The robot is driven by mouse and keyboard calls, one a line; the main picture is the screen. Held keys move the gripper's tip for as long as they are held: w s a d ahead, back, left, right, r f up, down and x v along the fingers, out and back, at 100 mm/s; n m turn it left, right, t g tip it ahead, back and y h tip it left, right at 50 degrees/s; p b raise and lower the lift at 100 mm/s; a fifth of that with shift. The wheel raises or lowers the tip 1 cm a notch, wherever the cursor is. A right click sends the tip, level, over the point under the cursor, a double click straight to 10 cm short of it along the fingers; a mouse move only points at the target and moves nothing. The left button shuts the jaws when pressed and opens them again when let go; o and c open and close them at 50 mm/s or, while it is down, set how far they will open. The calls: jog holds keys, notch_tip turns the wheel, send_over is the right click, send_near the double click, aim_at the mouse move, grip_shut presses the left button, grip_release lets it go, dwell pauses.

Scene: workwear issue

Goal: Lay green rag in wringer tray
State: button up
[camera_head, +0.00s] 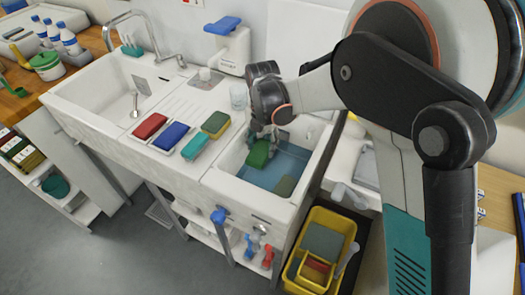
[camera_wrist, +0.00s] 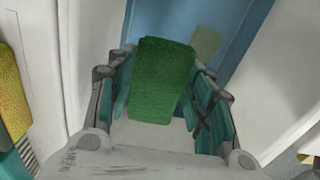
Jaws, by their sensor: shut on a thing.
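The green rag (camera_head: 258,155) is a folded, thick green cloth. My gripper (camera_head: 263,140) is shut on it over the right-hand basin, which has blue water in it. In the wrist view the green rag (camera_wrist: 163,80) sits between the two fingers of my gripper (camera_wrist: 162,95), with the blue basin beyond it. Whether the rag touches the water I cannot tell. A yellow bucket (camera_head: 344,218) stands on the floor right of the basin. It holds a grey-green tray-like panel (camera_head: 322,241), possibly the wringer tray, and a smaller red-and-yellow compartment.
The right-hand basin (camera_head: 212,180) also holds an olive piece (camera_head: 285,186). On the ledge to its left lie red (camera_head: 149,127), blue (camera_head: 170,137), teal (camera_head: 195,146) and yellow-green (camera_head: 215,124) cloths or sponges. A clear cup (camera_head: 238,96) and a white dispenser (camera_head: 233,50) stand behind.

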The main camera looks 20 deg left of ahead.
aim_at(263, 146)
jog(key=shift+r+p, duration=0.4)
jog(key=shift+r, duration=1.5)
